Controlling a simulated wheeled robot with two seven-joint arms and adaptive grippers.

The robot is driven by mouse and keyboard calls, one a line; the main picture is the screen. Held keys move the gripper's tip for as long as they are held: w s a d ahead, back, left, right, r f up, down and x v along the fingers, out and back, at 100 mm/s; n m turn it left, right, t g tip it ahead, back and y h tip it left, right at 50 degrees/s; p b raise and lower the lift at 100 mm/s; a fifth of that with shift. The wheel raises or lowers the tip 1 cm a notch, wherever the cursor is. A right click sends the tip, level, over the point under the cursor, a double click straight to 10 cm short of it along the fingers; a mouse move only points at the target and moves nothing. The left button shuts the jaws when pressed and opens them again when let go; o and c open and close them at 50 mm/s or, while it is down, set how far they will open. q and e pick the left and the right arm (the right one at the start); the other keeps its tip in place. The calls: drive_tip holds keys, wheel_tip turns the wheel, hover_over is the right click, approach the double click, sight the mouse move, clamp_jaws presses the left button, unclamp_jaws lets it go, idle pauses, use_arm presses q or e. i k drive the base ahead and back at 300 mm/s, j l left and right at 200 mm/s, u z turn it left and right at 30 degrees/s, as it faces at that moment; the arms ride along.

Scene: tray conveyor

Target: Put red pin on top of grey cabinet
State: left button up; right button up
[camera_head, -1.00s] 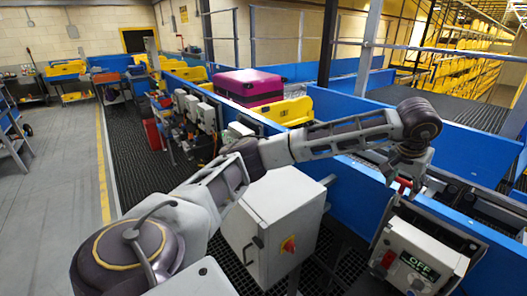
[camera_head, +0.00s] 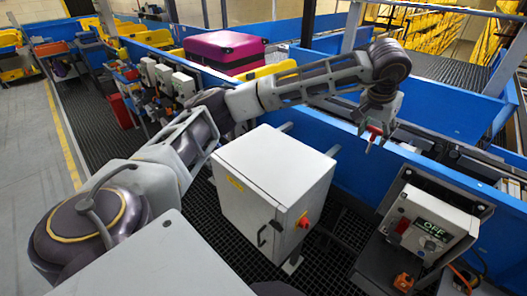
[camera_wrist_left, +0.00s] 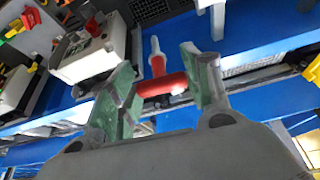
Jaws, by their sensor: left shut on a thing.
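The red pin (camera_head: 374,130) is held in my left gripper (camera_head: 372,131), in front of the blue conveyor wall. In the left wrist view the red pin (camera_wrist_left: 158,87) shows a pale tip and sits between the green pads of my left gripper (camera_wrist_left: 164,85). The grey cabinet (camera_head: 270,167) is a light box with a flat, bare top and a red and yellow switch on its front. It stands left of and nearer than the gripper. My right gripper is not in view.
A control box with an OFF display (camera_head: 430,222) stands right of the cabinet. The blue conveyor wall (camera_head: 330,135) runs behind the cabinet. A magenta suitcase (camera_head: 225,50) lies farther back. Several small grey boxes (camera_head: 170,80) line the conveyor at left.

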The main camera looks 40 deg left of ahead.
sight(285, 164)
drive_tip(key=k+j, duration=0.1)
drive_tip(key=j, duration=1.2)
drive_tip(key=k, duration=0.05)
